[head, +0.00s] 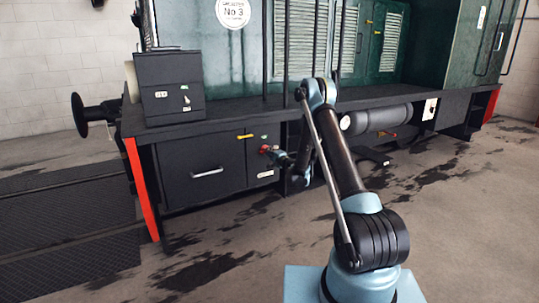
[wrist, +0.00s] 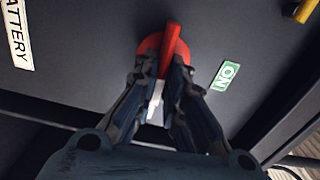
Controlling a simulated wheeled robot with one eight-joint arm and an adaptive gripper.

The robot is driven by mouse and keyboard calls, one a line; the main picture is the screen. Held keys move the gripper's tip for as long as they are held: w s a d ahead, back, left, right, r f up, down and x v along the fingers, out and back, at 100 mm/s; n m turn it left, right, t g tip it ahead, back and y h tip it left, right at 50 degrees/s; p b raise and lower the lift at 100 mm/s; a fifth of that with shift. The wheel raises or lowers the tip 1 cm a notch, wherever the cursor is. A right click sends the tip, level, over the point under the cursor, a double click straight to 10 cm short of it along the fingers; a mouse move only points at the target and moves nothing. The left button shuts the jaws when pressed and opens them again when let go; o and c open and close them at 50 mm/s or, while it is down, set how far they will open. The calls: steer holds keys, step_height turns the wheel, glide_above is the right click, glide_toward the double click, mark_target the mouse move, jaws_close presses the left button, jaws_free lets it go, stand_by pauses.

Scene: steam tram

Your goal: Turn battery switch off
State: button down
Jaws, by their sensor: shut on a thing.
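The battery switch is a red handle on a round red base. It is on the dark panel at the top middle of the wrist view (wrist: 172,42), and it shows small and red in the head view (head: 264,149). My gripper (wrist: 176,70) is shut on the lower part of the red handle, with a finger on each side; the handle's upper end sticks out beyond the fingertips. A white strip shows between the fingers below the base. A green ON label (wrist: 224,77) is right of the switch, and a white BATTERY label (wrist: 17,34) is at the left.
A yellow handle (head: 245,136) is on the same dark cabinet, left of the switch; it shows at the wrist view's top right corner. A drawer with a silver handle (head: 207,172) is further left. A black box (head: 170,86) stands on the ledge above. Open floor lies in front.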

steer(key=shift+w+d+f+m, duration=0.15)
steer(key=shift+d+m, duration=0.1)
steer(key=shift+m, duration=0.25)
steer(key=c, duration=1.7)
jaws_free()
steer(key=shift+o, duration=0.2)
steer(key=shift+a, duration=0.1)
steer(key=v, duration=0.7)
